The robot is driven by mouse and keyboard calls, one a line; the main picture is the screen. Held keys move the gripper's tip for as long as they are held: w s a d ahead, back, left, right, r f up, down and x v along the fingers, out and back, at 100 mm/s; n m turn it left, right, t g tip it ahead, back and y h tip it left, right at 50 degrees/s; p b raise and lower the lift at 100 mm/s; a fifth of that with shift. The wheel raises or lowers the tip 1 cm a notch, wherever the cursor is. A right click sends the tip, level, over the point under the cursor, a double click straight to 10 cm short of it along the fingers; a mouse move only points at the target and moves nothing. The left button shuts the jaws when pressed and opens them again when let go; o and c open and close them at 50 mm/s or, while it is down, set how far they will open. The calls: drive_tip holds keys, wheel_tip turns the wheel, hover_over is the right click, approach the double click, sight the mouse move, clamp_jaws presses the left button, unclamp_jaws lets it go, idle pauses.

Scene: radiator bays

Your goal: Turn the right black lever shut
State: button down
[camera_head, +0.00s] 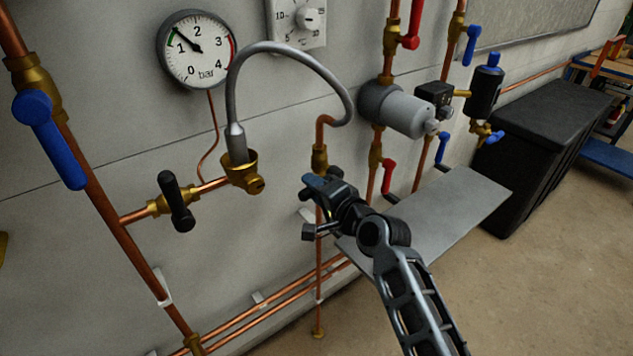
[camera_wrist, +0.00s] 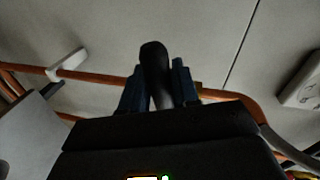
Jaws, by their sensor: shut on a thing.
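The right black lever (camera_wrist: 153,62) shows in the wrist view as a dark rounded handle between the two blue-grey fingers of my gripper (camera_wrist: 157,84). The fingers are shut on it from both sides. Behind it runs a copper pipe (camera_wrist: 98,79). In the head view my gripper (camera_head: 321,187) is at the thin vertical copper pipe below the grey hose's right end. There it hides most of the lever and its valve, so the lever's angle is hard to tell. The left black lever (camera_head: 176,202) stands roughly upright, slightly tilted, on the brass valve at left, apart from my gripper.
A grey hose (camera_head: 290,50) arches above my gripper from a brass cup (camera_head: 244,173). A pressure gauge (camera_head: 196,49) hangs upper left. A blue lever (camera_head: 50,138) is far left. A grey shelf (camera_head: 455,215) lies close right of my gripper, with a black bin (camera_head: 545,135) beyond.

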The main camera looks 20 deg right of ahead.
drive_tip(key=shift+r+m+p, duration=0.65)
drive_tip(key=shift+m+p, duration=0.05)
drive_tip(key=shift+m, duration=0.3)
drive_tip(key=c, duration=1)
unclamp_jaws()
drive_tip(key=v, duration=0.7)
drive_tip(key=shift+s+d+r, duration=0.1)
drive_tip(key=shift+s+d, duration=0.1)
drive_tip(key=shift+s, duration=0.15)
